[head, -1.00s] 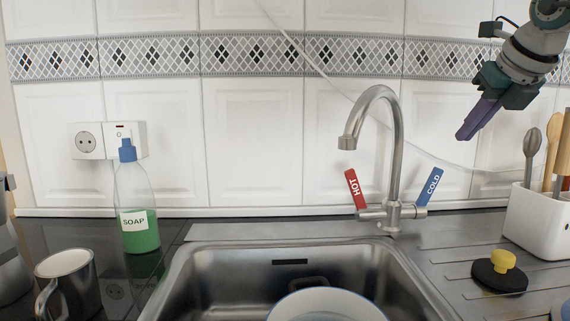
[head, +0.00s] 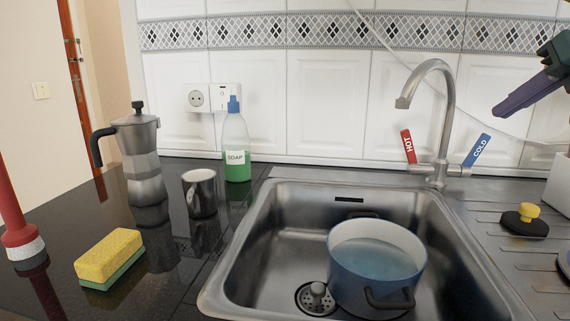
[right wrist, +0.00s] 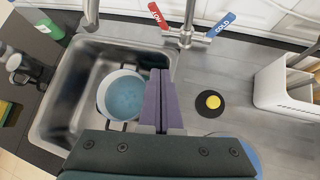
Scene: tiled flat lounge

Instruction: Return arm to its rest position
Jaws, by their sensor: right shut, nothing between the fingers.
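My right gripper (head: 527,94) is at the upper right of the head view, with its purple fingers shut and empty. It hangs in the air in front of the tiled wall, right of the tap (head: 442,120). In the right wrist view the shut fingers (right wrist: 162,100) point out over the sink's right edge. A blue pot (head: 375,270) with water in it stands in the sink (head: 290,255). The pot also shows in the right wrist view (right wrist: 104,98), left of the fingers and apart from them. My left gripper is not in view.
A soap bottle (head: 236,150), a mug (head: 200,193), a moka pot (head: 143,160) and a sponge (head: 109,257) stand left of the sink. A black plug with a yellow knob (head: 526,222) lies on the drainer. A white utensil holder (right wrist: 280,88) stands at the right.

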